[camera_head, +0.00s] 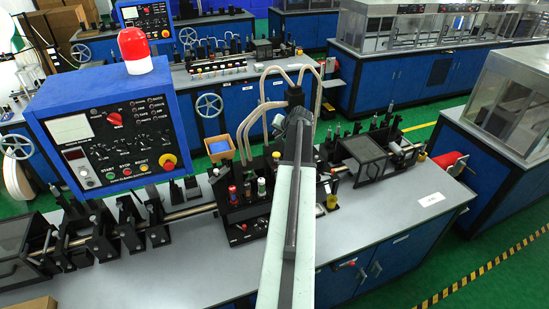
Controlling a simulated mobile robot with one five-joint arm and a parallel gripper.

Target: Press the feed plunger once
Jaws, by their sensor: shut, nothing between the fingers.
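My arm reaches up the middle of the picture over the bench. My gripper (299,118) is at its far dark end, in front of a black upright block with pale hoses; it looks shut and empty, though the fingers are small and hard to make out. Below and left of it, a black station (243,212) on the bench carries small upright parts: a red-capped one (233,192) and a pale-topped one (262,186). I cannot tell which part is the feed plunger. My arm hides part of the station and bench.
A blue control panel (110,130) with a red beacon (135,50) stands at the left. A rail with black brackets (100,240) runs along the grey bench (400,215).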

